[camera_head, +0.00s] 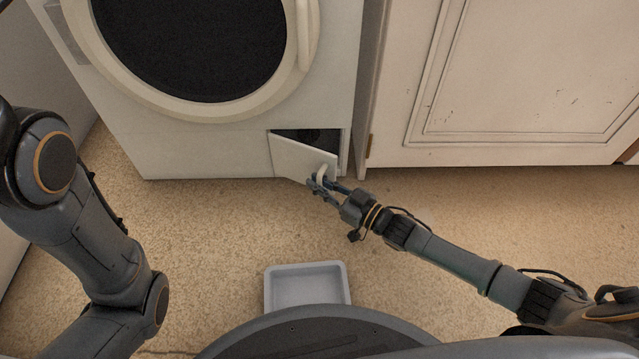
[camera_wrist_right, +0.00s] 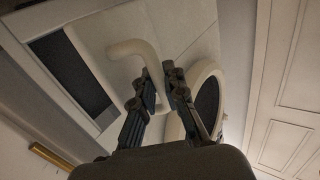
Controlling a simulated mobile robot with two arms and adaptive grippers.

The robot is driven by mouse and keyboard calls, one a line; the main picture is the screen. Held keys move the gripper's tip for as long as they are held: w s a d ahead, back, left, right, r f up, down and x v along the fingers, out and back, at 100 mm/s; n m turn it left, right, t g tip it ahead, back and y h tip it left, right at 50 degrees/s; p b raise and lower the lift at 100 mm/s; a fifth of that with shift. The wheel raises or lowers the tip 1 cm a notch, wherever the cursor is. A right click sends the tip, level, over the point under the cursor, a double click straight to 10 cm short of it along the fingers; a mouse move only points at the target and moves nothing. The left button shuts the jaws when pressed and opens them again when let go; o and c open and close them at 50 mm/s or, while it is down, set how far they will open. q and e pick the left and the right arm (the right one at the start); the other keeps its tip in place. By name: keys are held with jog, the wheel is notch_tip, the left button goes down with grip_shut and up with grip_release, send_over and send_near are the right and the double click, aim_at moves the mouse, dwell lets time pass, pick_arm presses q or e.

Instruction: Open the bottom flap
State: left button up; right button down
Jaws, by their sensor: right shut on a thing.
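The bottom flap (camera_head: 299,158) is a small white panel at the lower right of a white washing machine (camera_head: 200,150). It stands partly open, swung outward on its left side, with a dark opening (camera_head: 315,135) behind it. Its handle (camera_head: 322,171) is a white bent bar near the flap's free right edge. My right gripper (camera_head: 322,186) is shut on the handle. In the right wrist view the handle (camera_wrist_right: 130,47) passes down between the two fingers (camera_wrist_right: 160,92). My left arm is at the left of the head view; its gripper is out of the picture.
A grey tray (camera_head: 306,288) lies on the speckled floor in front of my base. A cream cabinet (camera_head: 510,80) stands right of the machine. The round door (camera_head: 195,112) above the flap is shut. The floor between flap and tray is clear.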

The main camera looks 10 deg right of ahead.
jog(key=shift+s+a+r+p, duration=0.1)
jog(key=shift+s+a+p, duration=0.15)
jog(key=shift+p, duration=0.25)
jog(key=shift+m+t+h, duration=0.7)
jog(key=shift+h, duration=0.2)
jog(key=a+p, duration=0.1)
jog(key=s+a+p, duration=0.1)
jog(key=a+p, duration=0.1)
jog(key=s+a+p, duration=0.1)
jog(key=a, duration=0.1)
jog(key=shift+s+f+p, duration=0.2)
jog(key=shift+s+p, duration=0.05)
jog(key=shift+p, duration=0.05)
jog(key=c, duration=1.7)
grip_release()
jog(key=shift+r, duration=0.1)
